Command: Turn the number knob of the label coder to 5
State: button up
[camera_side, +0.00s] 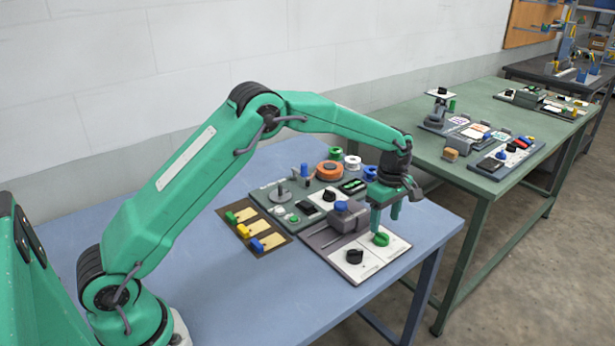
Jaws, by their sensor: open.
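My gripper (386,224) is open, with its two green fingers pointing down above the front device on the blue table. A green knob (381,240) is on a white panel (398,247) just below the fingertips. I cannot tell whether the fingers touch it. A black knob (354,257) is on the white panel to its left. Behind the panels is a grey block (338,218) with a blue knob (340,206) on top. The markings are too small to read, so I cannot tell which knob carries numbers or what it is set to.
Left of the device is a brown board (262,246) with green, yellow and blue handles. The table's front left is bare. A green table (480,185) with more devices stands at right.

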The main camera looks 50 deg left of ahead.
aim_at(383, 233)
jog(key=shift+f, duration=2.2)
jog(key=shift+c, duration=0.2)
jog(key=c, duration=0.9)
